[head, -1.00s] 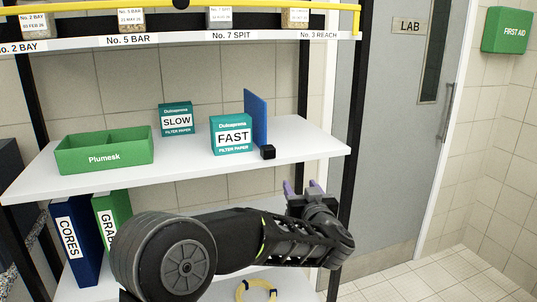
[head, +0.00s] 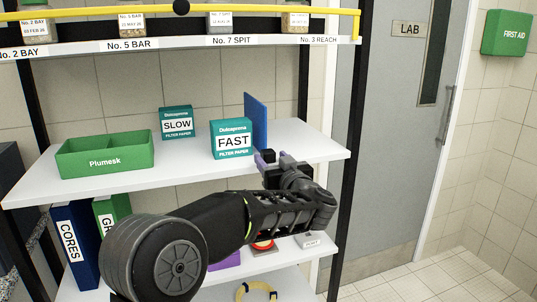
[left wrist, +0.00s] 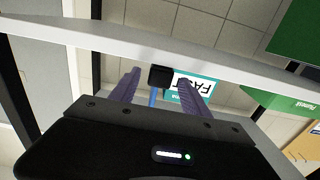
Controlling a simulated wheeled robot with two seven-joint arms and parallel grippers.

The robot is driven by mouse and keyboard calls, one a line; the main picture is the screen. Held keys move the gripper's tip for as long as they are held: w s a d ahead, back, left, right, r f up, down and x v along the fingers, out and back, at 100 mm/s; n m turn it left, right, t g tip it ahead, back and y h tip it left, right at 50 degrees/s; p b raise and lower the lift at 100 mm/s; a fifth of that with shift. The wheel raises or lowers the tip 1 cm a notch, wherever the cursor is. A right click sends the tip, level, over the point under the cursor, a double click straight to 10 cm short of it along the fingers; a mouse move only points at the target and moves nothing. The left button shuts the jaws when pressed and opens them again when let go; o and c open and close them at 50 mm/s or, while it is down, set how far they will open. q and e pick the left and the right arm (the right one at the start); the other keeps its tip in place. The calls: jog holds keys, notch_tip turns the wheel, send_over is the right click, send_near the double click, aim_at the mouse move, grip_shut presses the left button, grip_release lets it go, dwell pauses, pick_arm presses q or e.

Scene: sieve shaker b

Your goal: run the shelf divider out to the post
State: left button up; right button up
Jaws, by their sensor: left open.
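The shelf divider (head: 256,118) is an upright blue panel on the middle white shelf, just right of the FAST box. Its black block-like handle (head: 268,154) is at the shelf's front. My left gripper (head: 271,162) is open at that handle, its purple fingers on either side. In the left wrist view the handle (left wrist: 160,76) sits between the two open fingertips (left wrist: 160,88), with gaps at both sides. A strip of the blue panel (left wrist: 155,97) shows below it. The black front right post (head: 350,165) stands at the shelf's right end. My right gripper is not in view.
The teal FAST box (head: 232,140) stands close left of the divider. The SLOW box (head: 176,123) and green Plumesk bin (head: 105,157) are further left. The shelf (head: 315,146) is clear from the divider to the post. A shelf with jars is above.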

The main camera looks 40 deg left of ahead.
aim_at(270, 158)
pick_arm(q)
jog(key=shift+x, duration=1.55)
jog(key=shift+c, duration=0.5)
grip_shut()
